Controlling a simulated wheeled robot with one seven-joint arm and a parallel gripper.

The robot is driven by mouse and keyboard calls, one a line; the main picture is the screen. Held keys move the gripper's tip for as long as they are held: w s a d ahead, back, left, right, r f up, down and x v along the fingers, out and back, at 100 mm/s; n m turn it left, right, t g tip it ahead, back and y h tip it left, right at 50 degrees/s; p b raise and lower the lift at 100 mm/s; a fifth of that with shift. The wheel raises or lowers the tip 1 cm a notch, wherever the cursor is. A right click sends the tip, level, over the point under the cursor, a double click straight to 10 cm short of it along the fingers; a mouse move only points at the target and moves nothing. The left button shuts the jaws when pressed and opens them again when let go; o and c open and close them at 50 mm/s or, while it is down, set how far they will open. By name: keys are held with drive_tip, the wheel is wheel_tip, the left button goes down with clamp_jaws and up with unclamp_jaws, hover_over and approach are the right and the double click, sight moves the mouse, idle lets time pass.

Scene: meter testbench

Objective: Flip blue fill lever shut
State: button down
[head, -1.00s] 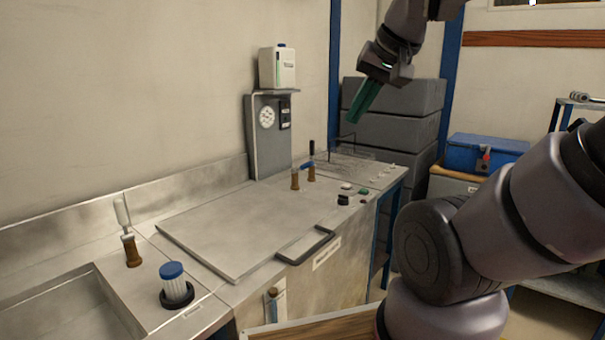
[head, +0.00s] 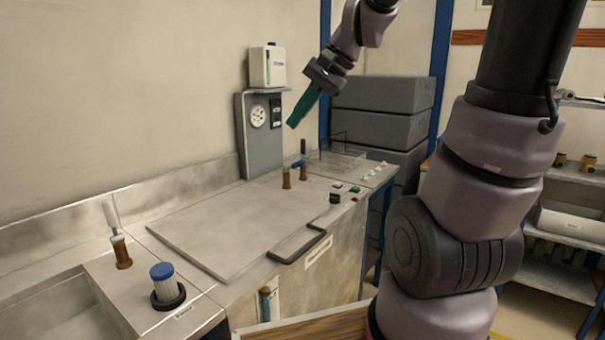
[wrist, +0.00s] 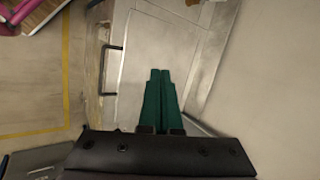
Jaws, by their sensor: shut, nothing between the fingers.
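The blue fill lever (head: 298,164) is small in the head view, a short blue handle on one of two brass-coloured valve bodies at the bench's back right. Its exact angle is hard to tell. My gripper (head: 291,124) has green fingers and is shut and empty, pointing down and left. In the head view it appears above the lever, in front of the gauge panel, apart from everything. In the wrist view my gripper (wrist: 160,72) shows its fingers side by side over the metal bench top; I cannot make out the lever there.
A flat metal lid (head: 225,228) with a black handle (head: 298,247) covers the bench middle. The gauge panel (head: 261,140) carries a white box (head: 267,66). A white-handled valve (head: 117,240) and a blue-capped filter (head: 166,285) stand at left. Grey blocks (head: 380,95) are stacked behind.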

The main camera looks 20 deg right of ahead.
drive_tip(key=w+f+m+t+y, duration=0.2)
drive_tip(key=w+f+m+y, duration=0.3)
drive_tip(key=w, duration=0.8)
drive_tip(key=w+f+m+t+y, duration=0.1)
drive_tip(key=w+f+m+y, duration=0.4)
drive_tip(key=w, duration=0.8)
drive_tip(key=m+t+h, duration=1)
drive_tip(key=m+t, duration=0.3)
drive_tip(key=m, duration=0.6)
approach(294, 166)
drive_tip(key=s+d, duration=0.2)
drive_tip(key=s, duration=0.1)
drive_tip(key=s+d+f, duration=0.1)
drive_tip(key=shift+s+f, duration=0.1)
drive_tip(key=shift+s, duration=0.2)
drive_tip(key=x, duration=1)
drive_tip(key=shift+a, duration=0.15)
